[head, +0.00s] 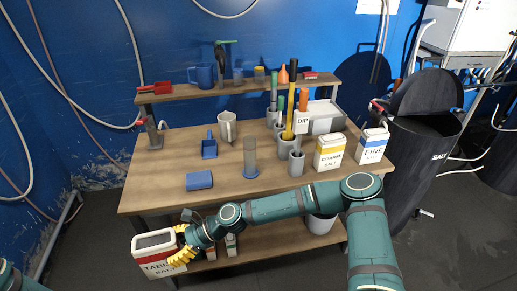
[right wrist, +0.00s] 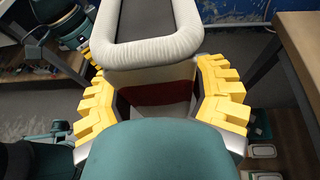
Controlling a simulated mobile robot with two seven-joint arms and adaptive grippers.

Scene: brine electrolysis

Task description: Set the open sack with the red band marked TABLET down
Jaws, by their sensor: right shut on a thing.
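The open sack marked TABLET SALT (head: 158,268) is white with a red band and a rolled white rim around a dark opening. It is upright off the table's front left corner, below the tabletop's level in the head view. My right gripper (head: 182,245) is shut on it. In the right wrist view the yellow fingers of my right gripper (right wrist: 158,95) press the two sides of the sack (right wrist: 155,72) just below its rim. The sack's underside is hidden there.
A black SALT bin (head: 425,150) stands at right.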

